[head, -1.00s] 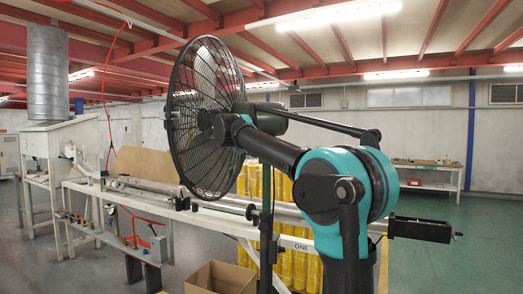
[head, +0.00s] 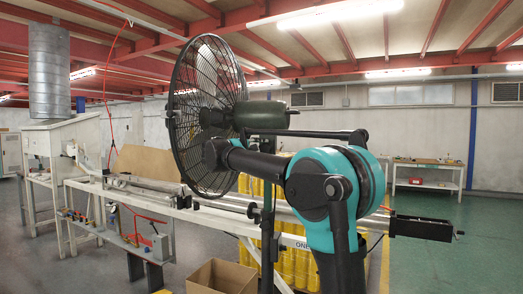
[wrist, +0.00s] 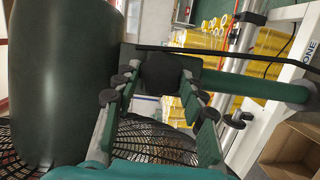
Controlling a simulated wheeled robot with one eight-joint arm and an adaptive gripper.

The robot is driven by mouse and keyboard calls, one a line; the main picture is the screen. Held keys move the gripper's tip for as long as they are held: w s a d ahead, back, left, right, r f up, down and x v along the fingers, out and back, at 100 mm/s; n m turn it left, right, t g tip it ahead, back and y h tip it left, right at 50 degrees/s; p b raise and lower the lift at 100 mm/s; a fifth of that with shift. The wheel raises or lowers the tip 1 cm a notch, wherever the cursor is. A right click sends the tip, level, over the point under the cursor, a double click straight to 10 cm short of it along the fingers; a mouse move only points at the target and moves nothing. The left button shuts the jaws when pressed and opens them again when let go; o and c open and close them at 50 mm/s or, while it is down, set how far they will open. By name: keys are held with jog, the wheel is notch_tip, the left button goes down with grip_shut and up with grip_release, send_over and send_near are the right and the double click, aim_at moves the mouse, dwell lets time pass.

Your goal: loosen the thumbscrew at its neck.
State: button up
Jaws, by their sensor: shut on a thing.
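The large black-caged fan (head: 203,120) stands upright in the head view, with its dark green motor housing (head: 262,115) behind the cage. The housing also fills the left of the wrist view (wrist: 60,80). The thumbscrew, a round black knob (wrist: 160,72), sits at the neck in the wrist view, beside a green post (wrist: 265,90). My gripper (wrist: 160,82) has one finger on each side of the knob and is shut on it. In the head view my forearm reaches left to the fan's neck, and the fingers cannot be made out there.
A long white bench (head: 190,212) with metal rollers runs behind the fan. An open cardboard box (head: 222,277) is on the floor near the fan stand. Green floor is clear at right.

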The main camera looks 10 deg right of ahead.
jog(key=shift+n, duration=0.4)
jog(key=o, duration=1.2)
jog(key=shift+c, duration=0.2)
jog(key=v, duration=1.2)
jog(key=shift+f, duration=0.2)
jog(key=shift+f, duration=0.1)
